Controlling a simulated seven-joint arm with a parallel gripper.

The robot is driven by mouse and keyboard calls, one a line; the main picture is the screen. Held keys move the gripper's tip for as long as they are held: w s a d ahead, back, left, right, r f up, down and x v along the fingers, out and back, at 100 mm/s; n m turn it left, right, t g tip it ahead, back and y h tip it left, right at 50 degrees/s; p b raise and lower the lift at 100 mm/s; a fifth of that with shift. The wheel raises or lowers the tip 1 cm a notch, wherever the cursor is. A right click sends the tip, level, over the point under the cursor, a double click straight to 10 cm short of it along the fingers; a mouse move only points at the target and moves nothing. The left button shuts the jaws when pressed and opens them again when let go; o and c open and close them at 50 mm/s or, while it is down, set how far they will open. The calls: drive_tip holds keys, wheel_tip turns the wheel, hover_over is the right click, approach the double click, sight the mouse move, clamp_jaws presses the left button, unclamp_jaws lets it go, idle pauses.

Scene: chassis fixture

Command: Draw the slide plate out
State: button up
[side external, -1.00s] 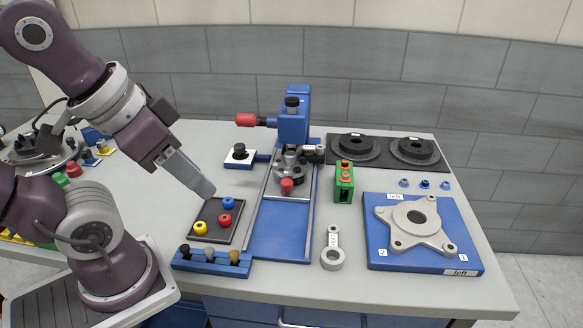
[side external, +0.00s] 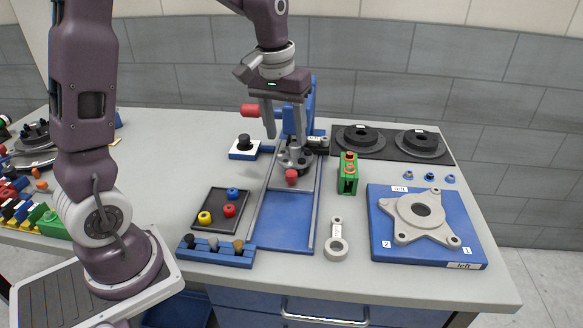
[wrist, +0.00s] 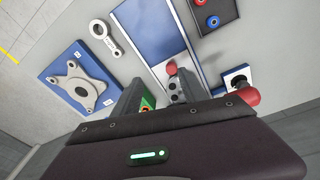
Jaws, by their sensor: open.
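The slide plate (side external: 303,180) is a grey plate between two rails on the blue fixture bed (side external: 287,234). It sits toward the back, under the blue press column. A red knob (side external: 291,176) is at its front edge, and it also shows in the wrist view (wrist: 172,68). A metal part with a dark round centre stands on the plate, partly hidden by my fingers. My gripper (side external: 283,140) is open, pointing down above the plate, behind the red knob.
A red-handled lever (side external: 251,111) juts left from the column. A green block (side external: 348,174) stands close on the right. A dark tray (side external: 222,209) with coloured rings lies left of the rails. The blue bed in front of the knob is clear.

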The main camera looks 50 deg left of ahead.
drive_tip(key=n+g, duration=0.1)
drive_tip(key=n, duration=0.1)
hover_over(291, 171)
wheel_tip(291, 171, down, 8)
drive_tip(key=shift+s+r, duration=0.1)
drive_tip(key=shift+r, duration=0.1)
wheel_tip(291, 171, down, 7)
drive_tip(key=shift+r, duration=0.1)
clamp_jaws()
idle(0.7)
